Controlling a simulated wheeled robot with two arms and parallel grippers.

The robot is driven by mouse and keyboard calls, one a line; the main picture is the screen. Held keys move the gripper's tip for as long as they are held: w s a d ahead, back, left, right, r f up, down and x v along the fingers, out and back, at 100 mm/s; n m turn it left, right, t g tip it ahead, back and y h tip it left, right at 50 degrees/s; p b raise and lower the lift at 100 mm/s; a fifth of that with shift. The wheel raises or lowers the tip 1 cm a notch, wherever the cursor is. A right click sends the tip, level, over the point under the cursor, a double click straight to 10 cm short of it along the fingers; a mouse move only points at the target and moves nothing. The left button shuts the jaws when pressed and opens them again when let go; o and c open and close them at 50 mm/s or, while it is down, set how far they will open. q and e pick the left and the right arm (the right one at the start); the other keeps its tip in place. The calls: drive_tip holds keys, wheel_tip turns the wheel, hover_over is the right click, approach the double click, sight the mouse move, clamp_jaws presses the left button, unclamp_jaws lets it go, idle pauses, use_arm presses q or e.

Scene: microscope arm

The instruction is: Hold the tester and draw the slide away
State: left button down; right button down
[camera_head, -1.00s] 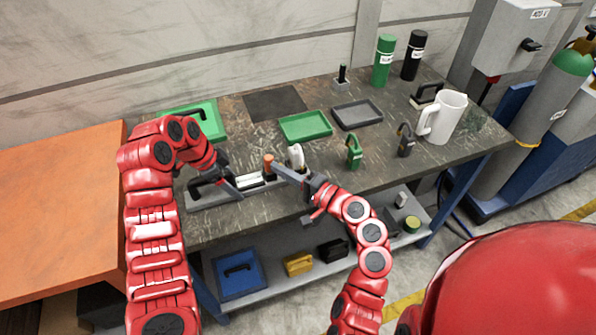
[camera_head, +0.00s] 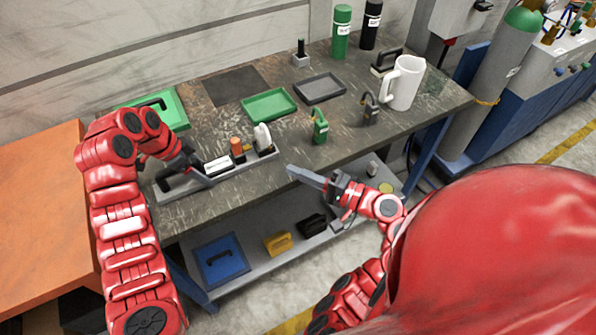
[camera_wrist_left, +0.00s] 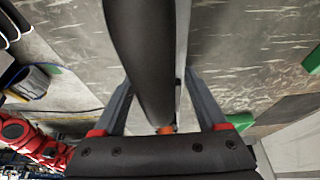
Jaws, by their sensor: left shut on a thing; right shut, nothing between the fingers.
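The tester (camera_head: 240,176) is a long grey base on the bench's front edge. It bears a black handle (camera_head: 176,183) at its left, a white labelled block (camera_head: 217,165), an orange-topped post (camera_head: 237,147) and a white upright piece (camera_head: 262,138). I cannot tell for certain which part is the slide. My left gripper (camera_head: 203,178) is shut on the black handle, also seen as a thick dark bar (camera_wrist_left: 142,50) between the fingers in the left wrist view. My right gripper (camera_head: 293,171) is shut and empty, right of the tester, apart from it.
Behind the tester are a green tray (camera_head: 269,117) and a grey tray (camera_head: 340,88). A green padlock-like piece (camera_head: 319,131), a dark one (camera_head: 370,110) and a white mug (camera_head: 403,92) stand to the right. A lower shelf (camera_head: 255,262) holds small items.

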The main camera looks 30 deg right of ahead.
use_arm(q)
drive_tip(key=shift+r, duration=0.1)
unclamp_jaws()
idle(0.3)
